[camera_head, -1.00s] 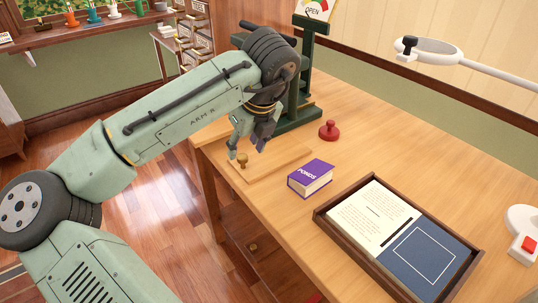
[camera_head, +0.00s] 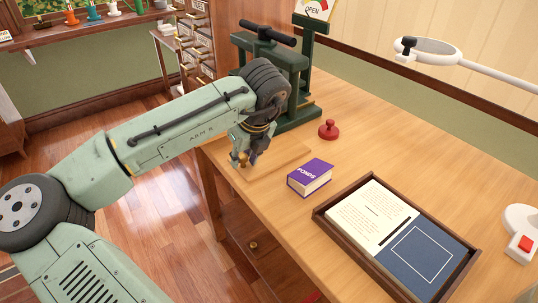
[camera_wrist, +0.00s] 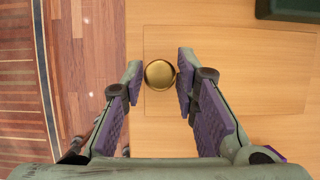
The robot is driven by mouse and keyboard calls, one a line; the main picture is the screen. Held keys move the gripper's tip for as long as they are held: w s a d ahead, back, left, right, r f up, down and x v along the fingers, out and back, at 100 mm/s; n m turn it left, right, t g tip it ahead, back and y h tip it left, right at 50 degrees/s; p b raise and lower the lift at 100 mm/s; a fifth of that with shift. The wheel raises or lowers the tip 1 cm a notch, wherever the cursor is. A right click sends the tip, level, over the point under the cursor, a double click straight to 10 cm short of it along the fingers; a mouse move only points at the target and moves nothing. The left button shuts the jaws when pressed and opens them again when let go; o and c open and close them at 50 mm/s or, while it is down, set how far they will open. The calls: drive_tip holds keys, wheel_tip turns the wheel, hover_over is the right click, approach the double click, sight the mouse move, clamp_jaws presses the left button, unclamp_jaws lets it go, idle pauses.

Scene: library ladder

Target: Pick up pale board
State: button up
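The pale board (camera_head: 280,157) lies flat on the wooden table near its left edge. A round brass knob (camera_head: 243,160) stands at the board's left end. In the wrist view the board (camera_wrist: 240,75) spreads to the right and the knob (camera_wrist: 159,74) shows from above. My gripper (camera_head: 245,162) is down at the knob. In the wrist view my gripper (camera_wrist: 160,66) is open, with one fingertip on each side of the knob. The right fingertip is very close to it; a small gap shows on the left. The arm partly hides the board.
A green press (camera_head: 300,85) stands at the back. A dark-framed tray (camera_head: 330,216) with pages is to the right. The table's left edge is close.

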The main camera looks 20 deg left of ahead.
clamp_jaws()
drive_tip(key=shift+r, duration=0.1)
idle(0.3)
